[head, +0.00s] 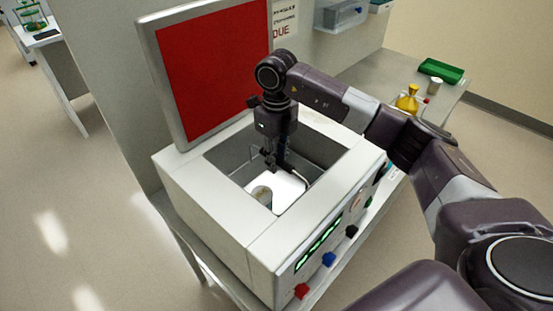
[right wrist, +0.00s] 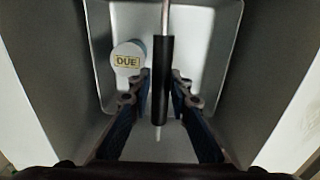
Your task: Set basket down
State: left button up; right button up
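A pale basket, like a shallow tray with rounded corners (right wrist: 107,88), is inside the open box-shaped tank (head: 215,205). Its handle, a thin rod with a black grip (right wrist: 162,85), runs lengthwise above it. My right gripper (right wrist: 160,88) reaches down into the tank with a fingertip on each side of the black grip, closed onto it. In the head view the right gripper (head: 274,163) is small and dark. A round container with a yellow "DUE" label (right wrist: 128,58) stands left of the handle. Whether the basket touches the tank floor cannot be told. My left gripper is out of view.
The tank's walls enclose the gripper closely. Its raised lid with a red inner face (head: 215,65) stands at the back left. Coloured knobs (head: 329,259) line the front. A yellow flask (head: 408,100) and green tray (head: 441,70) sit on the bench at right.

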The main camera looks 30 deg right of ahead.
jog(key=shift+o, duration=1.4)
jog(key=shift+r, duration=0.15)
jog(key=shift+w+r, duration=0.1)
jog(key=shift+r, duration=0.2)
notch_tip(320, 180, up, 10)
jog(key=b, duration=0.2)
jog(key=shift+f+b, duration=0.1)
jog(key=shift+b, duration=0.3)
jog(key=shift+r, duration=0.8)
